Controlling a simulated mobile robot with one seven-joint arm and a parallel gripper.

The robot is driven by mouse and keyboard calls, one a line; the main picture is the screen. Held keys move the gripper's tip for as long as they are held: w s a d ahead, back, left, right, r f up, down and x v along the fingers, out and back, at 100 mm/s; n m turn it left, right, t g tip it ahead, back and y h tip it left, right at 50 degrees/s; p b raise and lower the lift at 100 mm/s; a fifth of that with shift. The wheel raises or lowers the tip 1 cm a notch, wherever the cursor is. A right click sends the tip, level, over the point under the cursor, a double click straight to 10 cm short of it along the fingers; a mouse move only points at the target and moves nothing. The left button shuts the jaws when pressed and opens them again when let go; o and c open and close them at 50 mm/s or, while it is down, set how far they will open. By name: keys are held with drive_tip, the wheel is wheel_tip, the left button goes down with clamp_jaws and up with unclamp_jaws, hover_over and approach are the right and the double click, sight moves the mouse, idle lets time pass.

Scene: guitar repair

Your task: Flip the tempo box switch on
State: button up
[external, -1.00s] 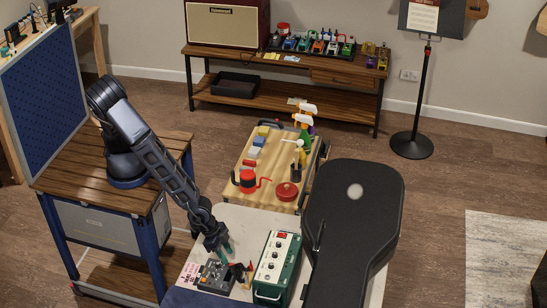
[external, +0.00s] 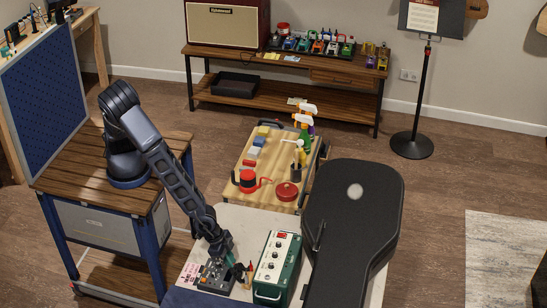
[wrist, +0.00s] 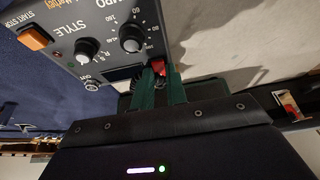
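The tempo box is a dark grey box with knobs and labels. In the external view it (external: 213,278) lies at the near left of the pale table, and its panel (wrist: 110,25) fills the upper left of the wrist view. A small red switch (wrist: 158,68) shows at its edge, beside the tempo knob. My gripper (external: 229,262) points down over the box's right end. In the wrist view its green fingers (wrist: 160,88) are at the red switch, with the switch showing between their tips. Contact and finger gap are unclear, and the switch's position is partly hidden.
A green box (external: 277,262) with knobs stands just right of the tempo box, with a small red-tipped bottle (external: 249,273) between them. A black guitar case (external: 352,230) covers the table's right side. A wooden cart (external: 255,196) with tools stands behind.

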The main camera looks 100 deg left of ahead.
clamp_jaws()
drive_tip(key=shift+w+d, duration=0.1)
drive_tip(key=shift+g, duration=0.4)
drive_tip(key=shift+w+g, duration=0.25)
drive_tip(key=shift+g, duration=0.5)
drive_tip(key=shift+w+g, duration=0.2)
drive_tip(key=shift+g, duration=0.55)
drive_tip(key=o, duration=0.7)
unclamp_jaws()
drive_tip(key=shift+r, duration=0.1)
